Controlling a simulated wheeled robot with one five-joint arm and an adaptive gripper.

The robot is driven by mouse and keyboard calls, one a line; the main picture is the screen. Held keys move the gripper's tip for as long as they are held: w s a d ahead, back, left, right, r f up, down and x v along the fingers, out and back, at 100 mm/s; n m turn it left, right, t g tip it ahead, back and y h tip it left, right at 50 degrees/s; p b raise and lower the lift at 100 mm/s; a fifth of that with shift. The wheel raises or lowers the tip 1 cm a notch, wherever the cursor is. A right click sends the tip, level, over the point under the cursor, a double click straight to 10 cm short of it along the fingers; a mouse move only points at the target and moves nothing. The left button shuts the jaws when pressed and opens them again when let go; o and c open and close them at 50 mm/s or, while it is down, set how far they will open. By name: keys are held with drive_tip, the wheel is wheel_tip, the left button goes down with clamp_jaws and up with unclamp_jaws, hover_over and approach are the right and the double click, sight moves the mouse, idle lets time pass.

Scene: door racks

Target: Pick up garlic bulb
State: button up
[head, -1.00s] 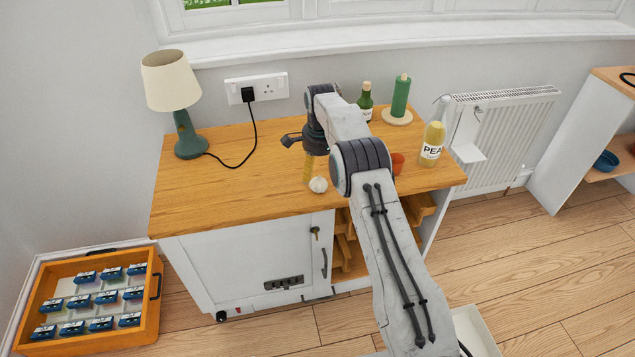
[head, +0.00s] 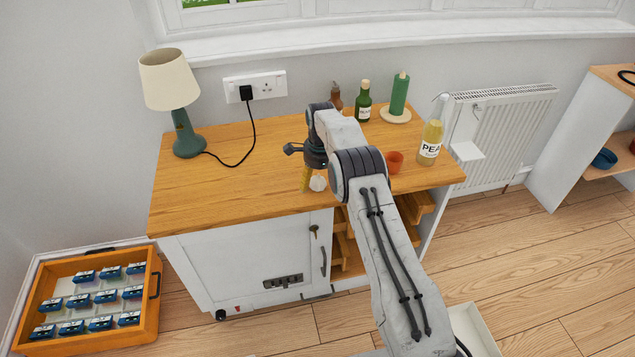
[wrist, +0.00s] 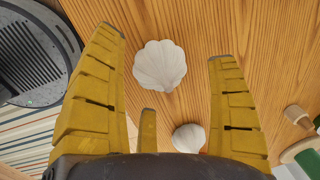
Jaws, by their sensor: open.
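The garlic bulb (head: 318,183) shows in the head view as a small white lump near the table's front edge, just right of my gripper (head: 306,180). My gripper points down, with its yellow fingers close beside the bulb. In the wrist view my gripper (wrist: 168,48) is open and empty. A pale, ribbed, fan-shaped thing (wrist: 160,66) lies between the fingertips. A smaller, rounder white thing (wrist: 188,138) lies nearer the palm, partly hidden by it. I cannot tell for sure which of these two is the garlic bulb.
The wooden tabletop (head: 225,185) is clear on the left, up to a lamp (head: 174,95).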

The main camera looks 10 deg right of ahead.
drive_tip(key=shift+w+f, duration=0.1)
drive_tip(key=shift+f, duration=0.9)
drive_tip(key=shift+c, duration=0.4)
drive_tip(key=c, duration=1.1)
drive_tip(key=shift+r, duration=0.2)
